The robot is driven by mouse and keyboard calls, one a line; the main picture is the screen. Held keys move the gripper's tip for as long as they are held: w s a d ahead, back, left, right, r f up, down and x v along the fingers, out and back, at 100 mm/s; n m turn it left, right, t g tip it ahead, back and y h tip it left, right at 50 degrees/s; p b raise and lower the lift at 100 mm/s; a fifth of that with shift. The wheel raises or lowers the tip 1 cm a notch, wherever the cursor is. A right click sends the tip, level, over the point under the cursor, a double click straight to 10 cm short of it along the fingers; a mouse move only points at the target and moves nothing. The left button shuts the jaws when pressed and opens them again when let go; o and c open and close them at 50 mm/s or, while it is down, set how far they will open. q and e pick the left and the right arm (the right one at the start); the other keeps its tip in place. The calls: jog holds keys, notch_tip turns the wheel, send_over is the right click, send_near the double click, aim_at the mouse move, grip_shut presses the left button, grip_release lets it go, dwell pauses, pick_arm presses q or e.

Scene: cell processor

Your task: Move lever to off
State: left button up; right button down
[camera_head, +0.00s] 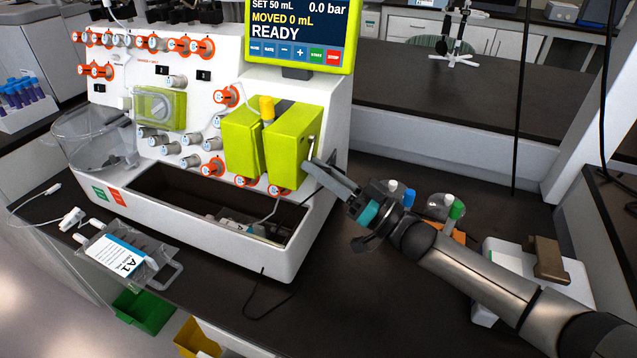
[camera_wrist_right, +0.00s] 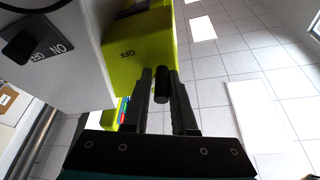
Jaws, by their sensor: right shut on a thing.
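The lever (camera_head: 311,146) sits on the right side of the lime-green box (camera_head: 290,148) on the front of the white cell processor (camera_head: 230,240). My right gripper (camera_head: 312,166) reaches in from the right, its fingers at the lever. In the right wrist view the fingers (camera_wrist_right: 161,78) stand on either side of the dark lever end (camera_wrist_right: 161,88) and are shut on it. The green box (camera_wrist_right: 140,40) bears an OFF mark there. The lever's base is partly hidden by the fingers. My left gripper is not in view.
In the right wrist view a black knob (camera_wrist_right: 18,47) with ON and OFF labels sits on the white housing. A screen (camera_head: 300,30) reads READY. A clear bag (camera_head: 125,258) lies at the bench's front edge. Colored-cap bottles (camera_head: 455,211) and a white device (camera_head: 497,265) stand at right.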

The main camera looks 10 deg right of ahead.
jog(key=shift+w+d+n+g+y+b, duration=0.15)
jog(key=shift+n+g+y+b, duration=0.25)
jog(key=shift+n, duration=0.35)
jog(key=shift+w+a+n+g+y+b, duration=0.1)
jog(key=shift+n+g+y+b, duration=0.1)
jog(key=shift+n+y+b, duration=0.35)
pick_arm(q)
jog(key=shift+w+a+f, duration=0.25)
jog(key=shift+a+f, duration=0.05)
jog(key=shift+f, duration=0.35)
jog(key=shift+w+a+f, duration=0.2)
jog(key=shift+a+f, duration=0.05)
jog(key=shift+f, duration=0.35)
pick_arm(e)
jog(key=shift+r+n, duration=0.1)
jog(key=shift+n, duration=0.3)
jog(key=c, duration=0.8)
grip_release()
jog(key=shift+f+h, duration=0.2)
jog(key=shift+h, duration=0.05)
jog(key=shift+s+d, duration=0.1)
jog(key=shift+d, duration=0.05)
jog(key=shift+s+d+f, duration=0.2)
jog(key=shift+d+f, duration=0.05)
jog(key=v, duration=1.1)
